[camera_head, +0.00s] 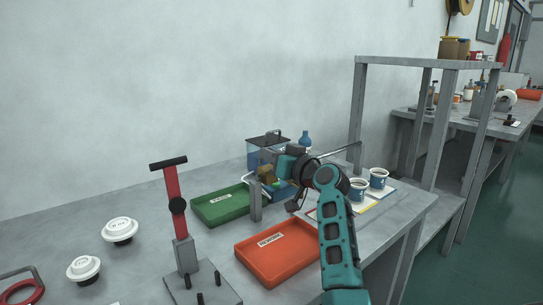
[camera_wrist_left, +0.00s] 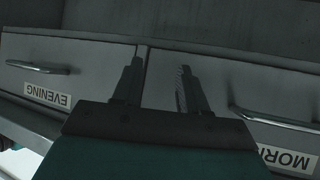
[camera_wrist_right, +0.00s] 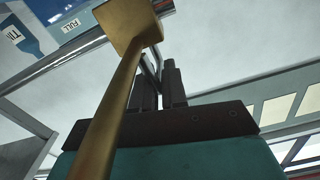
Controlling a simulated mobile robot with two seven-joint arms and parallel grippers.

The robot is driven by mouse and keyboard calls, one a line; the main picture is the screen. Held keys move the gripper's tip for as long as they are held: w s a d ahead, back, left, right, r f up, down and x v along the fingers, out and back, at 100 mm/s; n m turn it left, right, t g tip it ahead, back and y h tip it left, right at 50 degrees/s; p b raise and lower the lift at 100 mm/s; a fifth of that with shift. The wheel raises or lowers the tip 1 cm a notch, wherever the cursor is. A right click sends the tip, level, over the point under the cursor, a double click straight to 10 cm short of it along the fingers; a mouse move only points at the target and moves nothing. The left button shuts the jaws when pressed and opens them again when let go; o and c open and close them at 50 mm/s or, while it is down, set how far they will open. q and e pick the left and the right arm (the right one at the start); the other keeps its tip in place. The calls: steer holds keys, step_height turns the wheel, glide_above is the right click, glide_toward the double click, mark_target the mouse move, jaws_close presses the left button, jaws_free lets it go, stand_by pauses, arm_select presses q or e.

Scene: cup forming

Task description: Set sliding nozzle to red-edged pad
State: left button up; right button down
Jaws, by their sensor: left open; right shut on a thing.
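The brass sliding nozzle shows in the right wrist view as a square block with a long spout (camera_wrist_right: 118,95), in front of my right gripper (camera_wrist_right: 160,80). In the head view its brass block (camera_head: 265,173) is by the blue tank (camera_head: 262,154), at the left end of a metal rail (camera_head: 340,150). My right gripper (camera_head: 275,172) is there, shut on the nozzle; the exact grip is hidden. Pads lie right of it, partly behind my arm; a reddish edge (camera_head: 311,213) shows on the nearest. My left gripper (camera_wrist_left: 158,75) is open and empty before drawers.
Two cups (camera_head: 358,188) (camera_head: 378,178) stand on pads at the right. A green tray (camera_head: 220,206) and an orange tray (camera_head: 277,252) lie in front. A red-handled press (camera_head: 175,205) and white round pieces (camera_head: 120,231) are left. Drawers (camera_wrist_left: 75,75) bear EVENING and MORN labels.

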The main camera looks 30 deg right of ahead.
steer(key=shift+d, duration=0.1)
steer(key=shift+d+f+b, duration=0.1)
steer(key=shift+d+b, duration=0.2)
steer(key=shift+d, duration=0.05)
steer(key=d+b, duration=0.5)
steer(key=d, duration=0.5)
steer(key=shift+w+d, duration=0.3)
steer(key=shift+w, duration=0.15)
steer(key=c, duration=1.2)
jaws_free()
steer(key=shift+o, duration=0.2)
steer(key=s+d, duration=0.1)
steer(key=s, duration=1.2)
